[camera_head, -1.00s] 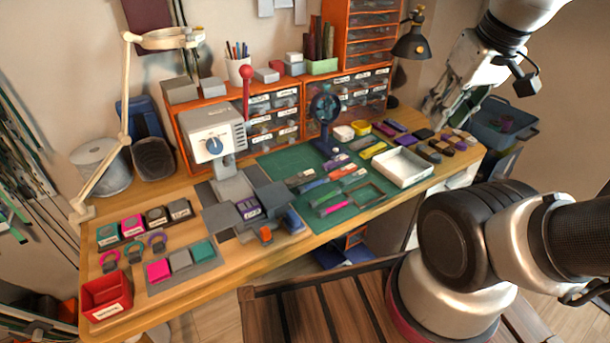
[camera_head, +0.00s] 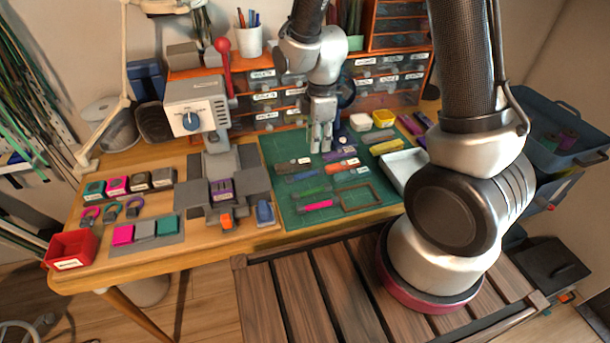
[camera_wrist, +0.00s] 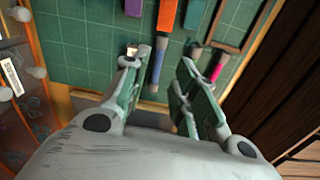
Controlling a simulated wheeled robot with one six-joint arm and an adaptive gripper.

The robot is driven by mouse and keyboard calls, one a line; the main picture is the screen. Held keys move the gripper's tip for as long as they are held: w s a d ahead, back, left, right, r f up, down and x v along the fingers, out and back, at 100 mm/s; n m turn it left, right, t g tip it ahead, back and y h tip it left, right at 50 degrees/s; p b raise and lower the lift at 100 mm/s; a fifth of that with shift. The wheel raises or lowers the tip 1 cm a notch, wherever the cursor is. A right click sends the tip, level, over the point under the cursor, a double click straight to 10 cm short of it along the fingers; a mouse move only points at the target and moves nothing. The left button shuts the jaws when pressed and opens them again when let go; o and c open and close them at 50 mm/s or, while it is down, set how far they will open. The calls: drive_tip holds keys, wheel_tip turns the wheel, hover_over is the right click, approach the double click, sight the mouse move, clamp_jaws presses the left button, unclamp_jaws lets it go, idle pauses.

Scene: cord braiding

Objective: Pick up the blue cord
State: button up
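The blue cord (camera_head: 301,177) lies flat on the green cutting mat (camera_head: 283,209), among cords of other colours. My gripper (camera_head: 321,148) is over the back part of the mat, pointing down, beyond the blue cord. In the wrist view my gripper (camera_wrist: 162,66) has its two fingers apart with nothing held. A slim blue strip (camera_wrist: 157,66) runs below the gap between the fingers, in line with an orange piece (camera_wrist: 166,14).
Pink (camera_head: 318,205) and green cords (camera_head: 312,192) and a brown frame (camera_head: 359,197) lie on the mat. A grey machine with a red-knobbed lever (camera_head: 224,62) stands left. A white tray (camera_head: 396,172) is at right, and orange drawers (camera_head: 380,95) stand behind.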

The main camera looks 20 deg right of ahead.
sight(313, 171)
drive_tip(key=shift+n, duration=0.7)
drive_tip(key=f, duration=0.7)
drive_tip(key=a+f, duration=0.1)
drive_tip(key=f, duration=0.2)
drive_tip(key=shift+w+f, duration=0.1)
drive_tip(key=shift+f, duration=0.2)
drive_tip(key=shift+c, duration=0.4)
clamp_jaws()
